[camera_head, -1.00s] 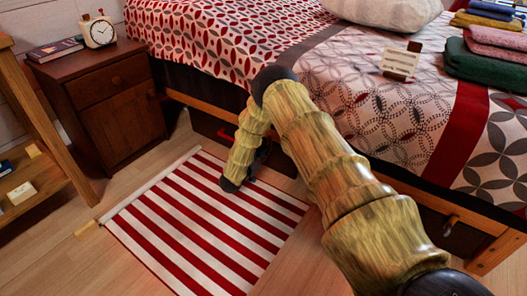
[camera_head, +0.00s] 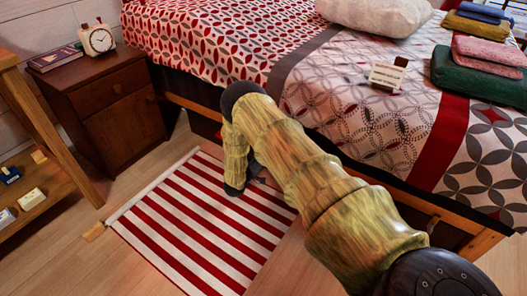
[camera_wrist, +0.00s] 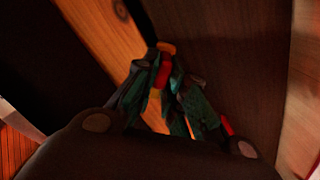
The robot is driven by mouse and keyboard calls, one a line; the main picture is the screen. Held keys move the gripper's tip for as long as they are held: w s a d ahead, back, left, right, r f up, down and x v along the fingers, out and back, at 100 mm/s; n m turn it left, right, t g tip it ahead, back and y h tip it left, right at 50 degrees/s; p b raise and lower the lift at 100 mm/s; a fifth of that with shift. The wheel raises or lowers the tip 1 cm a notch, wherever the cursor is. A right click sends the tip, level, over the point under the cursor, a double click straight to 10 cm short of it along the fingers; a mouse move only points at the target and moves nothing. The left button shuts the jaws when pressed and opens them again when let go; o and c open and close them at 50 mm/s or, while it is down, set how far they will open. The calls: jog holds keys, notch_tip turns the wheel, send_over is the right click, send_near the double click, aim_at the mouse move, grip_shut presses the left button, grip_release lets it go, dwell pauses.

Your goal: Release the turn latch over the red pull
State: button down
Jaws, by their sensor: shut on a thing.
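In the wrist view my gripper (camera_wrist: 164,82) is shut on a small piece with an orange end and a red middle, which looks like the turn latch (camera_wrist: 166,48). Dark green fingers hide much of it. A red bit, probably the red pull (camera_wrist: 227,125), shows low right beside the right finger, against a dark brown panel (camera_wrist: 230,60). In the head view my arm hides the red pull and the held piece. Only a dark part of my gripper (camera_head: 256,171) shows there, low beside the bed.
A striped rug (camera_head: 200,225) lies on the floor in front. A nightstand (camera_head: 105,105) stands at the left, beside a wooden shelf stand (camera_head: 45,130).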

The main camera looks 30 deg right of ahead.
jog(key=shift+s+d+r+n+p, duration=0.15)
jog(key=shift+r+n+p, duration=0.3)
jog(key=shift+n, duration=1)
jog(key=shift+s+a+r+n+p, duration=0.15)
jog(key=shift+r+n+p, duration=0.25)
jog(key=shift+n, duration=1)
jog(key=shift+s+d+r+n+p, duration=0.15)
jog(key=shift+s+r+n+p, duration=0.25)
jog(key=shift+n, duration=1.05)
jog(key=shift+w, duration=0.15)
jog(key=c, duration=1.5)
grip_release()
jog(key=v, duration=1.2)
